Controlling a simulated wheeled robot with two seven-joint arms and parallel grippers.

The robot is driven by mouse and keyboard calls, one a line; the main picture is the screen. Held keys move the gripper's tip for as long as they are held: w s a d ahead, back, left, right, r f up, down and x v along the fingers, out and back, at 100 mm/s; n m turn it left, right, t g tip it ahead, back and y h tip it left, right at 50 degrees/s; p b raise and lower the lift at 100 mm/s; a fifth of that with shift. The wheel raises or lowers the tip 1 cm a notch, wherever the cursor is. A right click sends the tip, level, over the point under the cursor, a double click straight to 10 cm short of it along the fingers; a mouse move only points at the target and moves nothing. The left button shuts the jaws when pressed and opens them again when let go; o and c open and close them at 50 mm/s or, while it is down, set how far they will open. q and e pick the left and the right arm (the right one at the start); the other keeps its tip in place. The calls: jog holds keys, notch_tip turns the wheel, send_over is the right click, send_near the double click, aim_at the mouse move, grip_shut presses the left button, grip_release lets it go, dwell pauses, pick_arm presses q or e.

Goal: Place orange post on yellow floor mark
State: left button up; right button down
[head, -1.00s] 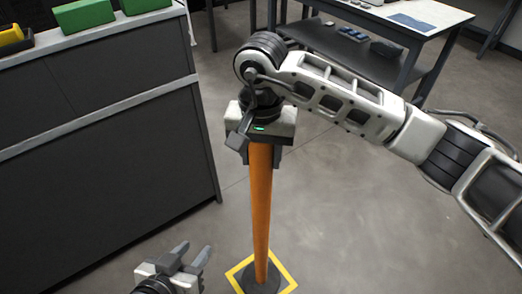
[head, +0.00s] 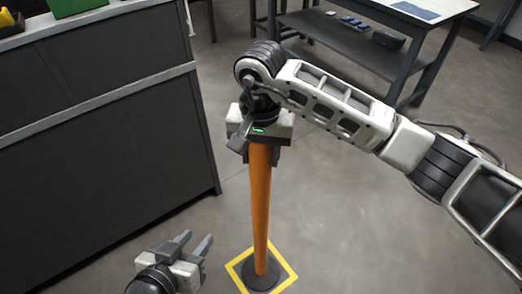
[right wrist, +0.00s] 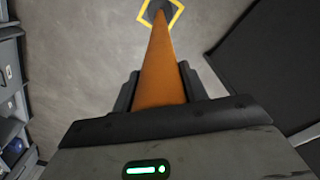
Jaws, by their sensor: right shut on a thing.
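The orange post (head: 260,205) stands about upright in the head view. Its dark round base (head: 261,277) appears inside the yellow square floor mark (head: 286,267). I cannot tell whether the base touches the floor. My right gripper (head: 259,150) is shut on the post's top end. In the right wrist view, the post (right wrist: 163,75) runs away between the fingers to its base, with the yellow mark (right wrist: 181,10) around it. My left gripper (head: 198,238) is open and empty, low in the head view and left of the post.
A dark cabinet (head: 100,150) stands at the left, with a green box (head: 75,5) on top. A workbench (head: 400,60) with a lower shelf is at the back right. The grey floor right of the post is clear.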

jog(key=c, duration=0.8)
grip_release()
jog(key=shift+o, duration=0.2)
jog(key=shift+r, duration=0.25)
notch_tip(320, 180, up, 12)
jog(key=shift+f, duration=0.15)
